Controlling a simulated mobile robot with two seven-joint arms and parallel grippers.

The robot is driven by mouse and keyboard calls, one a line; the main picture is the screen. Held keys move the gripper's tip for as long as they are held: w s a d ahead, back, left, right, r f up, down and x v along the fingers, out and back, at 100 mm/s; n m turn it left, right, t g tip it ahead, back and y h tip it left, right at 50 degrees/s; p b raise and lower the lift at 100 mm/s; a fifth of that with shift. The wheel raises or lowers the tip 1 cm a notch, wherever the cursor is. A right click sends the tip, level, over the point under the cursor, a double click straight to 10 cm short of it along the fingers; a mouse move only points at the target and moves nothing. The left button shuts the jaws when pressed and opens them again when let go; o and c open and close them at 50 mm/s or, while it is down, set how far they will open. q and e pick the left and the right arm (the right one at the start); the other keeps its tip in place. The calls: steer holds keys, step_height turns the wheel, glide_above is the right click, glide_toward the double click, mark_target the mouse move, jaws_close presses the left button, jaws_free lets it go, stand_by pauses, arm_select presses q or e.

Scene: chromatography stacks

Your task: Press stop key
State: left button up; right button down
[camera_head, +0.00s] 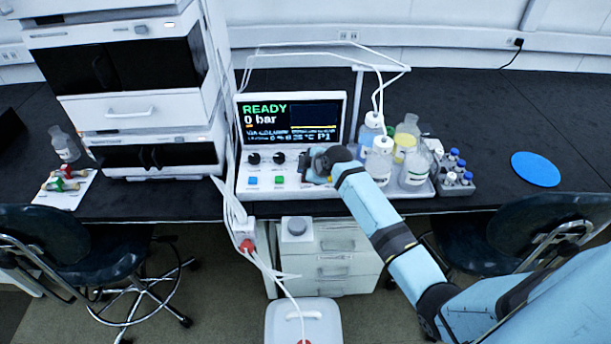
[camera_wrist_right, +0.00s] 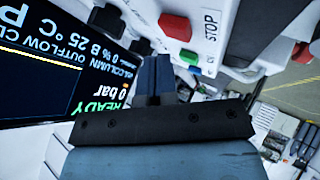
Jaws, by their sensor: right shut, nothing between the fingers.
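The pump console (camera_head: 242,186) stands on the bench, its screen (camera_head: 290,122) reading READY and 0 bar. In the right wrist view the red stop key (camera_wrist_right: 175,27) shows on the white panel beside a printed STOP label (camera_wrist_right: 210,25). My right gripper (camera_head: 314,166) is shut and empty over the right part of the key panel; in the head view it hides the stop key. In the wrist view its fingertips (camera_wrist_right: 155,62) lie just below the red key in the picture; I see no clear contact. My left gripper is not in view.
The panel also has black knobs (camera_head: 253,159), a blue key (camera_head: 252,181) and a green key (camera_head: 279,180). Several bottles (camera_head: 414,171) stand in a tray right of the console. The instrument stack (camera_head: 130,110) is to the left. A blue disc (camera_head: 535,169) lies on open bench.

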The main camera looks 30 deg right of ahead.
step_height(320, 180, up, 5)
steer(key=p, duration=0.5)
stand_by(0.4)
stand_by(0.4)
